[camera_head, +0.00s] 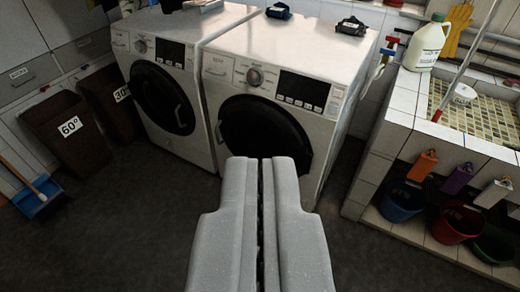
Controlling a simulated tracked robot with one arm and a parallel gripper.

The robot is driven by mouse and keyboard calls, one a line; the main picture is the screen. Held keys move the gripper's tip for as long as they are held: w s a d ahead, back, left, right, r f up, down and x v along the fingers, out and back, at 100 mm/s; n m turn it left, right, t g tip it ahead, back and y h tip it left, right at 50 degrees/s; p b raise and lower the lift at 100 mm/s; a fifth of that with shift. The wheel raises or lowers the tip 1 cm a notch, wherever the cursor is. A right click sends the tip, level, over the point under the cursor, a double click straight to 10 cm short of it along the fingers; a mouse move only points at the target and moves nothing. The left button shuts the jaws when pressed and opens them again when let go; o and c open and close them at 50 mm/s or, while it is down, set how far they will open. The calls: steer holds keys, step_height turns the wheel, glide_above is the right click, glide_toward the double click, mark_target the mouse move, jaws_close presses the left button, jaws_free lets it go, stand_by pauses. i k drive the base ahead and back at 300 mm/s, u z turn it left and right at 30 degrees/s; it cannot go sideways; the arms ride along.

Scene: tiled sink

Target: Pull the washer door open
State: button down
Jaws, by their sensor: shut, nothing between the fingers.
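Two white front-loading washers stand side by side at the back. My gripper (262,160) is shut and empty. Its fingertips show in front of the lower part of the right washer's door and hide some of it. I cannot tell how far they are from it.
Brown bins marked 60° (68,130) and 30° (108,98) and a blue dustpan (40,197) are at the left. A tiled sink (405,105) stands at the right, with blue (401,202), red (455,222) and green (495,245) buckets below. The dark floor between is clear.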

mark_target(266, 133)
steer(key=u, duration=0.45)
steer(key=i, duration=2.3)
steer(key=z, duration=0.25)
